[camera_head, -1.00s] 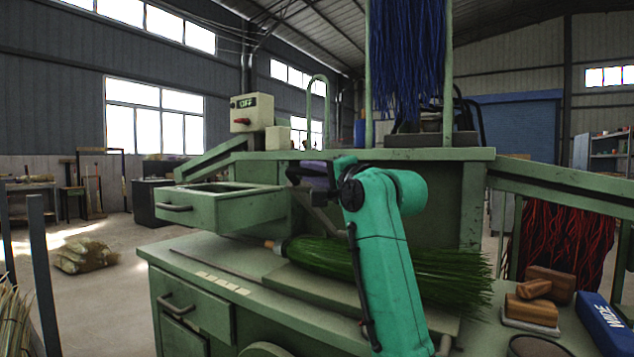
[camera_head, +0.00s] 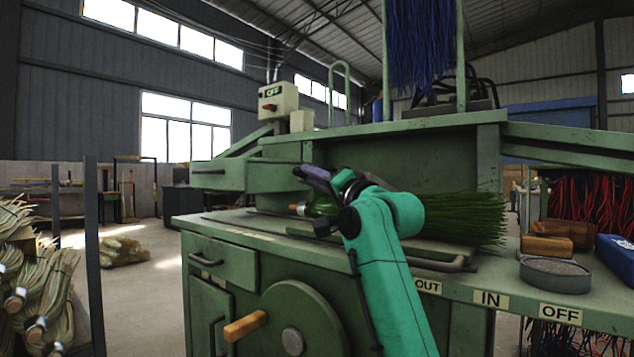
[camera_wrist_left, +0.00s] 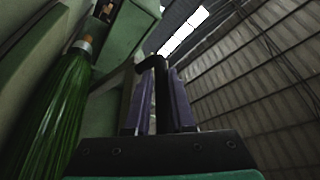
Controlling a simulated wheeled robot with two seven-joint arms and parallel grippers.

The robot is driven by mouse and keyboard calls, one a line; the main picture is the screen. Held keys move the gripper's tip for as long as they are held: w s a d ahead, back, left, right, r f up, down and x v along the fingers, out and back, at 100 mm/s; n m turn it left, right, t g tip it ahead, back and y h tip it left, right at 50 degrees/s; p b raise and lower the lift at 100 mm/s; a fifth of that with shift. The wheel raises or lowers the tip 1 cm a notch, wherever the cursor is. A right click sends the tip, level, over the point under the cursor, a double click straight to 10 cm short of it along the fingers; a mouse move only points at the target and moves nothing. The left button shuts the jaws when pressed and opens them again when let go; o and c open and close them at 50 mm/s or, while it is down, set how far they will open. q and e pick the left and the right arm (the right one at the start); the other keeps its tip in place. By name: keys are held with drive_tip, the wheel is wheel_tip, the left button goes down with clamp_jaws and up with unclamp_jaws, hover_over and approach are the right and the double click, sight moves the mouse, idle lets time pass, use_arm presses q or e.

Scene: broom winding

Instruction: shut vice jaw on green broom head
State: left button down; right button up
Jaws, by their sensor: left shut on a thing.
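The green broom head (camera_head: 462,217) lies on its side on the bench, bristles to the right and bound neck (camera_head: 298,210) to the left. My left arm hides its middle. In the left wrist view it shows at the left (camera_wrist_left: 55,115), apart from the fingers. My left gripper (camera_head: 314,176), with purple fingers, is just above and behind the neck. In the left wrist view the fingers (camera_wrist_left: 160,105) are shut on a dark bar handle (camera_wrist_left: 161,90) with a bent top. I cannot make out the vice jaw clearly. My right gripper is not in view.
The green bench (camera_head: 380,262) carries a drawer-like box (camera_head: 280,176) at the left and a handwheel (camera_head: 300,318) with a wooden knob (camera_head: 245,326) in front. A round tin (camera_head: 555,275), wooden blocks (camera_head: 562,235) and a blue box (camera_head: 617,257) sit at the right.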

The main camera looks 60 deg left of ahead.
use_arm(q)
wheel_tip(320, 180, down, 3)
drive_tip(key=shift+a+b, duration=0.1)
drive_tip(key=shift+b, duration=0.35)
drive_tip(key=c, duration=1.2)
unclamp_jaws()
drive_tip(key=shift+a+r+p, duration=0.1)
drive_tip(key=shift+r+p, duration=0.15)
drive_tip(key=shift+p, duration=0.15)
drive_tip(key=o, duration=0.4)
drive_tip(key=shift+w+a+f, duration=0.1)
drive_tip(key=shift+w+f, duration=0.05)
drive_tip(key=shift+w, duration=0.15)
drive_tip(key=shift+o, duration=0.2)
drive_tip(key=v, duration=1.4)
drive_tip(key=shift+s+d+r, duration=0.15)
drive_tip(key=shift+d+r, duration=0.15)
drive_tip(key=shift+d, duration=0.15)
